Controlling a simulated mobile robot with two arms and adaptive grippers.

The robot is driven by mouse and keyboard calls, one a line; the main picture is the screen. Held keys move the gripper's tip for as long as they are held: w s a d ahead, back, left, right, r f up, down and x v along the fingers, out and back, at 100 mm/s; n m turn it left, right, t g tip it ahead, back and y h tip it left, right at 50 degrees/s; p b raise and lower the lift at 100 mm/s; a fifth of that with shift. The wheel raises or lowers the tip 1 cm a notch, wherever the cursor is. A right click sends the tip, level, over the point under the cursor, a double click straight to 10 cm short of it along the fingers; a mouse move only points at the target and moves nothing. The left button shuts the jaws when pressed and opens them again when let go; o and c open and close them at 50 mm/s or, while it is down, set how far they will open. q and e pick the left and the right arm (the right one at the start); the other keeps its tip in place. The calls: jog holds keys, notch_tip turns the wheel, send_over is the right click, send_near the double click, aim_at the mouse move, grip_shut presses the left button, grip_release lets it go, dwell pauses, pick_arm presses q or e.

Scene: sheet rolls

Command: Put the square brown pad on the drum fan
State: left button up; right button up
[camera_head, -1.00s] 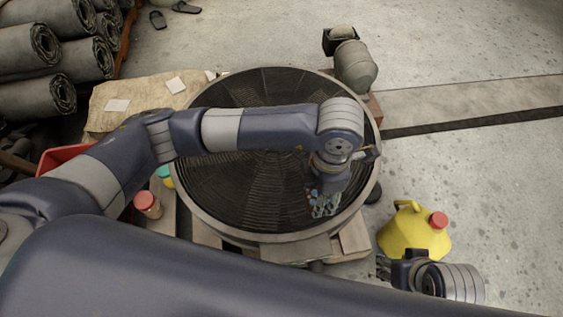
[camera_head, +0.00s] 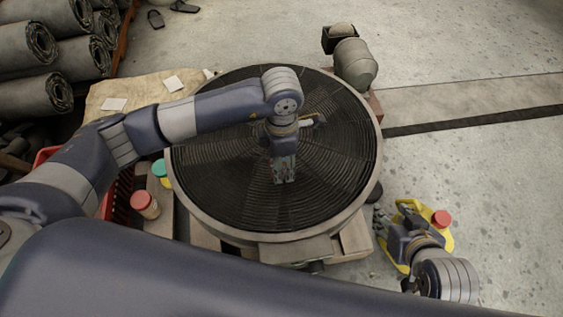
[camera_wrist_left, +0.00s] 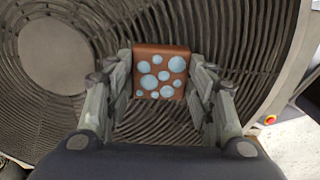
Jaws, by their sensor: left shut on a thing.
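The drum fan (camera_head: 225,205) lies flat with its dark round grille facing up. It also fills most of the left wrist view (camera_wrist_left: 95,22). My left gripper (camera_head: 285,180) points down over the grille, near its middle. In the left wrist view the left gripper (camera_wrist_left: 160,90) has its fingers shut on the square brown pad (camera_wrist_left: 169,92), which bears several pale blue dots. The pad is mostly hidden in the head view. I cannot tell whether it touches the grille. My right gripper (camera_head: 388,213) is over the yellow jug, and its jaw opening is unclear.
The yellow jug (camera_head: 445,238) with a red cap stands on the floor right of the fan. A grey motor-like part (camera_head: 355,65) is behind the fan. Jars (camera_head: 145,205) and a red crate (camera_head: 120,205) are on the left. Rolled sheets (camera_head: 35,90) are stacked far left.

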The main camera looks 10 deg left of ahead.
jog(key=shift+w+r, duration=0.1)
pick_arm(q)
jog(key=shift+f, duration=0.15)
pick_arm(e)
jog(key=shift+w+a+r, duration=0.1)
jog(key=shift+w, duration=0.05)
pick_arm(q)
jog(key=o, duration=1.1)
pick_arm(e)
jog(key=shift+w+a+r+t, duration=0.1)
jog(key=shift+w+r+t, duration=0.1)
jog(key=shift+w+t, duration=0.1)
jog(key=shift+s, duration=0.1)
pick_arm(q)
notch_tip(320, 180, up, 12)
jog(key=p, duration=0.2)
pick_arm(e)
jog(key=s+d+f+g, duration=0.1)
jog(key=s+g, duration=0.1)
jog(key=s, duration=0.3)
jog(key=s+d+f+g+h, duration=0.1)
jog(key=s+d+f+g, duration=0.1)
jog(key=s, duration=0.3)
jog(key=shift+d+f+g, duration=0.15)
jog(key=shift+f+g, duration=0.15)
jog(key=shift+g, duration=0.4)
